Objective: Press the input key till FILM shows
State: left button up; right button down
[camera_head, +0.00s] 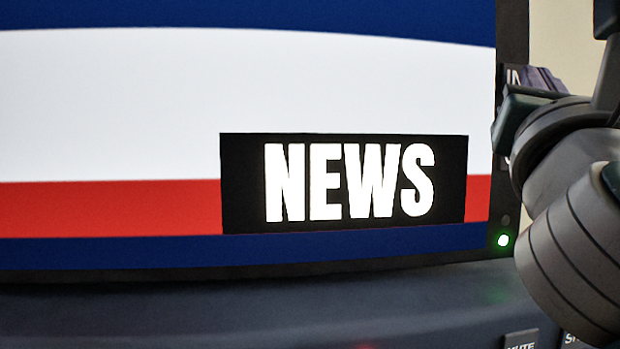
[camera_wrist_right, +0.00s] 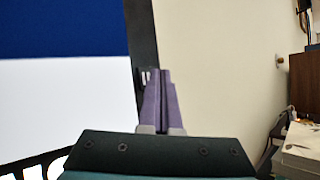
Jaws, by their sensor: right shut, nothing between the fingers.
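The screen (camera_head: 250,90) shows the word NEWS in white on a black box, over blue, white and red bands. On its dark right bezel is a label starting with "IN" (camera_head: 513,77), partly hidden by my right gripper. My right gripper (camera_head: 540,80) is shut and empty, with its purple fingers at the bezel beside that label. In the right wrist view the shut fingers (camera_wrist_right: 160,88) overlap the dark bezel (camera_wrist_right: 143,45). The input key itself is hidden, and I cannot tell whether the fingertips touch it. My left gripper is not in view.
A green light (camera_head: 503,240) glows low on the bezel. Below the screen is a dark ledge (camera_head: 250,310) with a MUTE label (camera_head: 521,346) at lower right. In the right wrist view, a pale wall (camera_wrist_right: 215,60) and brown wooden furniture (camera_wrist_right: 305,85) lie to the right.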

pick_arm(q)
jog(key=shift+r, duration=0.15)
pick_arm(e)
jog(key=shift+s, duration=0.45)
pick_arm(q)
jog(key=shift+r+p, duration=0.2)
jog(key=shift+p, duration=0.1)
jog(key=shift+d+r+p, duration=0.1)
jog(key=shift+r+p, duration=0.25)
pick_arm(e)
jog(key=s, duration=0.6)
jog(key=shift+d, duration=0.25)
dwell(1.6)
dwell(0.5)
